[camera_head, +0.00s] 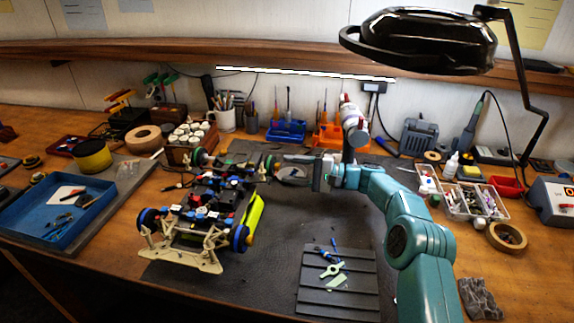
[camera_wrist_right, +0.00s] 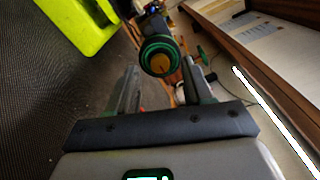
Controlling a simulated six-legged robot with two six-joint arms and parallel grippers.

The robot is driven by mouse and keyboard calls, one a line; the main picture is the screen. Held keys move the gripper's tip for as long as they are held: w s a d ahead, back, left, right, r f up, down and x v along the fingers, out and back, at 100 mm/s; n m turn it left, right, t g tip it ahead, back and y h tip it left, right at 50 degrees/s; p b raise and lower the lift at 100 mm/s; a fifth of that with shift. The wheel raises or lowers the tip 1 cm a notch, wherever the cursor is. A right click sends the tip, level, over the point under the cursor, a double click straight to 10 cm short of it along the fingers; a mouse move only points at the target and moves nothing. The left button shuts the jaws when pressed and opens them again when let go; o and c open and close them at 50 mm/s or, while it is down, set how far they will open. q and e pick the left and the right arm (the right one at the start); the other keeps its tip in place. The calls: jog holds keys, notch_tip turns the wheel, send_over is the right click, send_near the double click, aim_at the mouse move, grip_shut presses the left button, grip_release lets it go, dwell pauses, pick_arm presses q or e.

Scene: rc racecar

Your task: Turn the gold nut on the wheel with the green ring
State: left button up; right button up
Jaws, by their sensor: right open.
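The RC car (camera_head: 205,205) stands on the dark mat with its blue-ringed wheels towards me. The wheel with the green ring (camera_head: 269,164) is at its far right corner, near my right gripper (camera_head: 283,170). In the right wrist view this green-ringed wheel (camera_wrist_right: 160,53) faces the camera, with the gold nut (camera_wrist_right: 160,64) at its centre. My right gripper (camera_wrist_right: 164,78) is open and empty, its fingers either side of the nut's line. The wheel appears just beyond the fingertips; I cannot tell the exact gap. My left gripper is not in view.
The car's yellow-green side panel (camera_wrist_right: 75,22) is at the upper left of the wrist view. A slatted dark tray (camera_head: 338,290) with small tools and parts lies in front. Orange and blue tool holders (camera_head: 287,131) stand behind. The mat between car and tray is clear.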

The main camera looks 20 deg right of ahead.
jog(key=shift+x, duration=1)
grip_shut()
jog(key=shift+d+f+b, duration=0.1)
jog(key=shift+f+b, duration=0.1)
jog(key=shift+b, duration=0.15)
jog(key=n+b, duration=0.3)
jog(key=b, duration=0.4)
jog(key=shift+f+n, duration=0.15)
jog(key=shift+n, duration=0.25)
jog(key=shift+n+b, duration=0.9)
jog(key=shift+b, duration=0.15)
jog(key=shift+r+n+b, duration=0.25)
jog(key=shift+n+b, duration=0.15)
jog(key=shift+n, duration=0.2)
jog(key=shift+r, duration=0.1)
grip_release()
